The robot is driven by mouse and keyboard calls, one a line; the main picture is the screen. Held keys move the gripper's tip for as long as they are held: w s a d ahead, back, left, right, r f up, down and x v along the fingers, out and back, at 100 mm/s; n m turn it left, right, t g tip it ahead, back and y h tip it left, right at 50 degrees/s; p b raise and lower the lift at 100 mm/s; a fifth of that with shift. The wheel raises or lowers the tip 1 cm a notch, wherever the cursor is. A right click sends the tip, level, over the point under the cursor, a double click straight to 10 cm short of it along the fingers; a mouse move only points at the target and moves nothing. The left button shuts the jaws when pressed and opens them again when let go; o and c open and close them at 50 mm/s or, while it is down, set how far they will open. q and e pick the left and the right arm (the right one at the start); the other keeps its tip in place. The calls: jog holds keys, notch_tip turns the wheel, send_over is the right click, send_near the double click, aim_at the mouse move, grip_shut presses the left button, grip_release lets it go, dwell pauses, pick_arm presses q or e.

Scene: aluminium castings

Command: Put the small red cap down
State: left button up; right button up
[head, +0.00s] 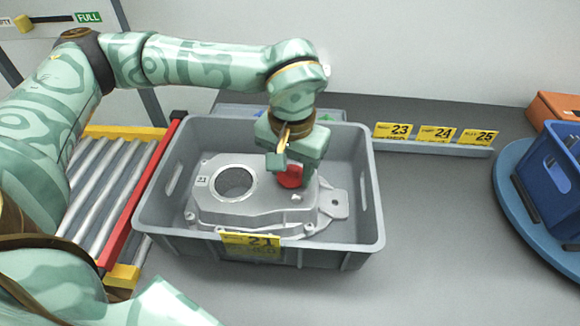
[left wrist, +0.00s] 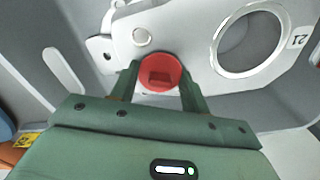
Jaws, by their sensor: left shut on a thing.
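The small red cap (head: 291,176) is between the fingers of my left gripper (head: 287,172), over the right part of the aluminium casting. In the left wrist view the cap (left wrist: 159,73) sits between the two green fingertips (left wrist: 158,86), which are shut on it. The casting (head: 240,208) lies in the grey crate (head: 376,190) and has a large round opening and a "21" label. The wrist view also shows the casting (left wrist: 200,40) behind the cap. I cannot tell whether the cap touches the casting. My right gripper is not in view.
A yellow tag "21" (head: 250,240) is on the crate's front. A roller conveyor (head: 115,175) with a red rail stands at left. A rail with tags 23, 24 (head: 437,134) and 25 is at the back right. A blue crate (head: 553,170) sits on a round blue stand. Grey table lies clear between.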

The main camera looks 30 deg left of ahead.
aim_at(293, 169)
pick_arm(q)
jog(key=shift+s+f, duration=0.4)
jog(key=shift+f, duration=0.45)
jog(key=o, duration=0.9)
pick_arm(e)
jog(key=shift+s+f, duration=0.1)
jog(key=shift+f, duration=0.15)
pick_arm(q)
jog(key=shift+o, duration=0.2)
notch_tip(293, 169, up, 14)
jog(key=p, duration=0.4)
jog(key=shift+w+d+f, duration=0.15)
jog(key=shift+w+f, duration=0.05)
jog(key=shift+w, duration=0.2)
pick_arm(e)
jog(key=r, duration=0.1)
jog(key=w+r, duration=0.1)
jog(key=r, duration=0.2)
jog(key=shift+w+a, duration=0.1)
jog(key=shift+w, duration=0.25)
pick_arm(q)
jog(key=shift+r, duration=0.1)
